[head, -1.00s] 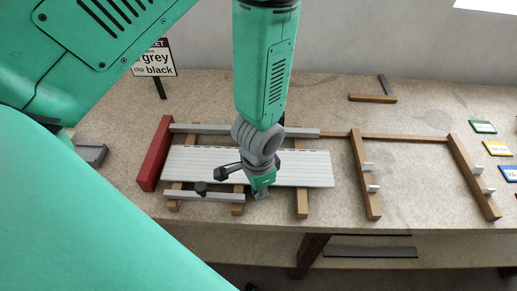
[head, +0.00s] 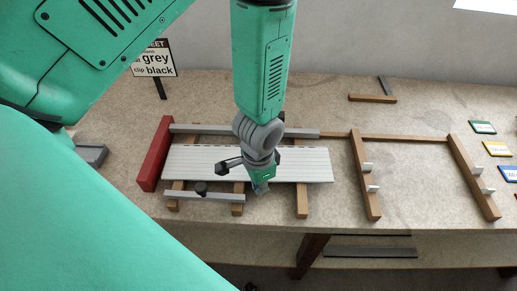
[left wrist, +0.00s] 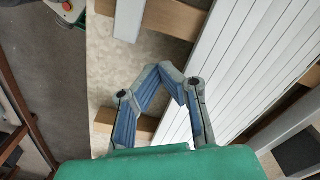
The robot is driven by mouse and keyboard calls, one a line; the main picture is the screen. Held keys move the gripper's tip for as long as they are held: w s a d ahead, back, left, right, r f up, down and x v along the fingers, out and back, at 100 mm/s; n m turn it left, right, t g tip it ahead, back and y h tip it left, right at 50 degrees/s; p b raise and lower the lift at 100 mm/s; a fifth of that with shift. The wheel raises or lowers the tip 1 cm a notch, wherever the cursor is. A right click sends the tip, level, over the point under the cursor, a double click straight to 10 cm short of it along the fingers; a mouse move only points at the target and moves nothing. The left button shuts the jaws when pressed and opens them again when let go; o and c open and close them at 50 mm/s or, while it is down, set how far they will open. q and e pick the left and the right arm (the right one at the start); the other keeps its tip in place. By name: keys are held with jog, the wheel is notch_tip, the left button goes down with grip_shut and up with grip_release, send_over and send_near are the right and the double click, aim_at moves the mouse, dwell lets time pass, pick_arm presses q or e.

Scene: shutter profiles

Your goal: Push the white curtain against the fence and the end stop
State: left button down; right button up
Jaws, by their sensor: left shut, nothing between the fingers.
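The white curtain (head: 310,166), a ribbed slatted panel, lies flat on wooden bearers; it also shows in the left wrist view (left wrist: 250,60). The grey fence rail (head: 210,129) runs behind it, with a narrow strip visible between them. The red end stop (head: 154,154) stands at the curtain's left end; whether they touch I cannot tell. My left gripper (head: 261,188) is shut and empty at the curtain's near long edge. In the left wrist view its fingertips (left wrist: 172,74) are beside that edge; contact is hard to judge. My right gripper is out of view.
A short grey rail (head: 215,196) with a black knob (head: 201,188) lies along the near side, left of my gripper. A wooden frame with white pegs (head: 373,188) stands to the right. A grey tray (head: 92,154) sits at the left. The bench's front edge is close.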

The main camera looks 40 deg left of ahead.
pick_arm(q)
jog(key=shift+w+a, duration=0.35)
jog(key=shift+w, duration=0.2)
jog(key=shift+w+a, duration=0.3)
jog(key=shift+w, duration=0.2)
dwell(0.4)
jog(key=shift+w+a, duration=0.15)
jog(key=shift+w, duration=0.15)
jog(key=shift+w+a, duration=0.2)
jog(key=shift+w, duration=0.05)
dwell(0.4)
jog(key=shift+s+d+p, duration=0.4)
jog(key=shift+s, duration=0.25)
